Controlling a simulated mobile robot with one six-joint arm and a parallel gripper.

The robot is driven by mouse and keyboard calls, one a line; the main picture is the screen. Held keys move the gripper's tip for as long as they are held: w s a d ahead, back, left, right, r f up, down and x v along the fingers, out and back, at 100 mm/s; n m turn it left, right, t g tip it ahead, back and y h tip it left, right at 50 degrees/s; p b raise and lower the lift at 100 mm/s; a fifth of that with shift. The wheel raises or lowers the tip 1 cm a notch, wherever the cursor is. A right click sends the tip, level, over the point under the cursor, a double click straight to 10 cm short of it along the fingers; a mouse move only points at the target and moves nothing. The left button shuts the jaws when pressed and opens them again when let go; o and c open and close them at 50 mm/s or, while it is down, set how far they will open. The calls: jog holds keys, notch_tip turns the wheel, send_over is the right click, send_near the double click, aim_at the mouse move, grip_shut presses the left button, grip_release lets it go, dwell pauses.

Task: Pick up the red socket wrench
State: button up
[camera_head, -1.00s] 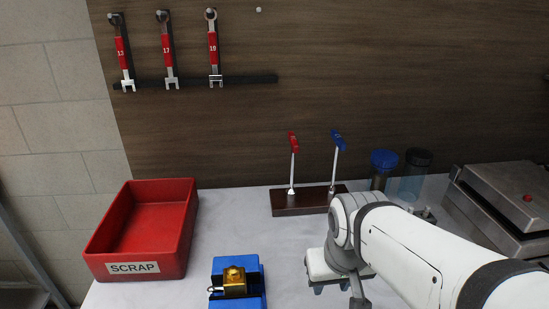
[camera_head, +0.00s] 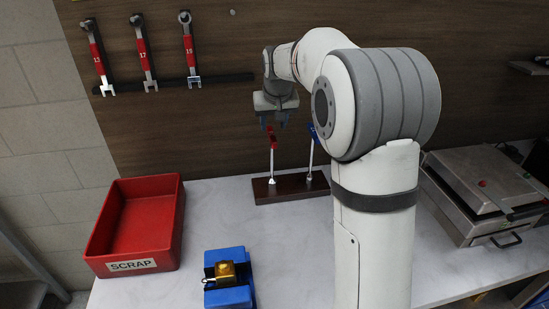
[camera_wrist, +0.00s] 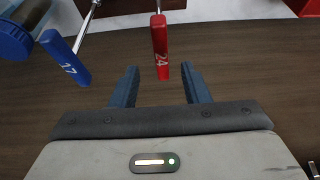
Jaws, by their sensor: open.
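The red socket wrench (camera_head: 272,159) stands upright in a dark wooden stand (camera_head: 290,187) on the white table, its red handle at the top. In the wrist view its red handle (camera_wrist: 159,45), marked 24, lies between and just beyond the fingertips. My gripper (camera_head: 272,123) is above the handle, pointing down, with its jaws apart and nothing held; its two fingers also show in the wrist view (camera_wrist: 160,76). The blue socket wrench (camera_head: 312,150) stands to the right in the same stand, partly behind my arm. In the wrist view its blue handle (camera_wrist: 66,58) is left of the fingers.
Red-banded wrenches (camera_head: 144,55) hang on the wall at left. A red SCRAP bin (camera_head: 175,225) and a blue block with a brass-coloured piece (camera_head: 229,290) sit on the table. A metal press-like appliance (camera_head: 470,185) stands at right. Blue-lidded jar (camera_wrist: 14,40) is near the blue handle.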

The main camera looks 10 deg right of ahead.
aim_at(272, 133)
jog(key=shift+w+f, duration=0.25)
jog(key=shift+w, duration=0.15)
jog(key=x, duration=0.2)
jog(key=p+x, duration=0.1)
jog(key=x, duration=0.1)
jog(key=p+x, duration=0.1)
jog(key=x, duration=0.2)
jog(key=shift+s+a+f, duration=0.1)
jog(key=shift+s+f, duration=0.1)
grip_shut()
jog(key=shift+r, duration=0.1)
